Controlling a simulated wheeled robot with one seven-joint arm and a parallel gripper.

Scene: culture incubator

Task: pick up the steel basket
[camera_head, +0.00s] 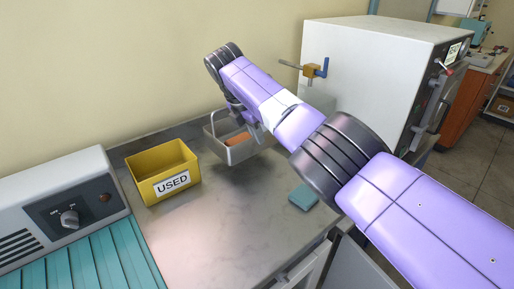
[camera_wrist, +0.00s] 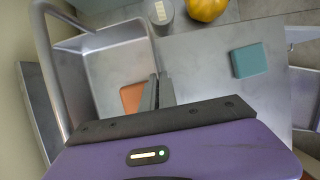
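The steel basket (camera_head: 239,153) is a grey open tray with a raised hoop handle and an orange-brown item (camera_head: 237,139) inside. It is at the middle of the bench, partly hidden by my arm. In the wrist view the basket (camera_wrist: 115,68) fills the left, its handle arching at the far left. My gripper (camera_wrist: 158,82) is at the basket's right wall, its two fingers close together with the rim running between them. It looks shut on that rim. A dark shadow lies below the basket; I cannot tell for sure whether it is clear of the bench.
A yellow bin marked USED (camera_head: 150,190) stands left of the basket. A teal block (camera_head: 303,197) lies to the right. A white incubator (camera_head: 370,70) stands behind my arm. A grey cylinder (camera_wrist: 160,14) and a yellow round thing (camera_wrist: 207,8) show in the wrist view. The front bench is clear.

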